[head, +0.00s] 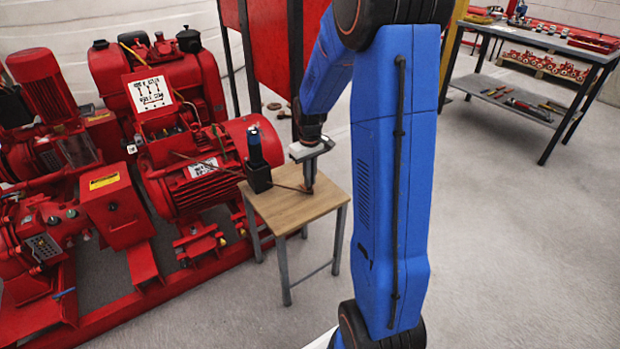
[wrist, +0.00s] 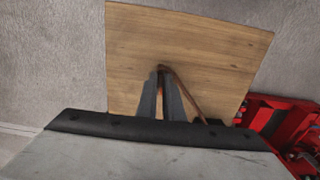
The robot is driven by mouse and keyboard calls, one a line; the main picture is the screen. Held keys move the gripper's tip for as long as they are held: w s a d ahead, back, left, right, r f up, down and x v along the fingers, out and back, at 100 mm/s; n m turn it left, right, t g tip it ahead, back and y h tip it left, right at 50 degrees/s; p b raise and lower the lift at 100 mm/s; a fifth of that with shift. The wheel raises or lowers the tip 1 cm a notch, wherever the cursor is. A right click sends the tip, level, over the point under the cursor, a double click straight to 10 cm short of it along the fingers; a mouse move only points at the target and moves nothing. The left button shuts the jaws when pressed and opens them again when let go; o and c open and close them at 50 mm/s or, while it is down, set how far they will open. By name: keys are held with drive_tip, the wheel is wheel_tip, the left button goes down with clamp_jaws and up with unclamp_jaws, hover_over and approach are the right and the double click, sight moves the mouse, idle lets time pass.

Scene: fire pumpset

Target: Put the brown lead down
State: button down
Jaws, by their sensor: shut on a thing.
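The brown lead (wrist: 187,94) shows in the wrist view as a thin line running from my fingertips down and right over the wooden table top. In the head view the lead (head: 287,186) is a thin dark line at table height, running left from my gripper. My gripper (head: 309,186) points down over the small wooden table (head: 290,212), close to its top. In the wrist view my gripper (wrist: 161,74) is shut on the lead's end, with orange-brown showing between the fingers. I cannot tell whether the lead's end touches the wood.
A black holder (head: 258,179) with a blue-topped tool (head: 254,143) stands on the table's left corner. The red motor (head: 205,165) and pumpset are close on the left. A workbench (head: 540,42) stands at the back right. The floor between is clear.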

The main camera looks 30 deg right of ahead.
drive_tip(key=shift+f, duration=0.1)
drive_tip(key=c, duration=1.9)
unclamp_jaws()
wheel_tip(320, 180, up, 12)
drive_tip(key=s+a+r+t, duration=0.1)
drive_tip(key=s+a+r, duration=0.35)
drive_tip(key=s, duration=0.25)
drive_tip(key=s+a+r+t, duration=0.1)
drive_tip(key=s+a+r, duration=0.3)
drive_tip(key=s+a, duration=0.15)
drive_tip(key=s+a+f+t, duration=0.1)
drive_tip(key=s+a, duration=0.4)
drive_tip(key=s, duration=1.1)
drive_tip(key=shift+a+t, duration=0.35)
drive_tip(key=shift+t, duration=0.55)
drive_tip(key=shift+s, duration=0.1)
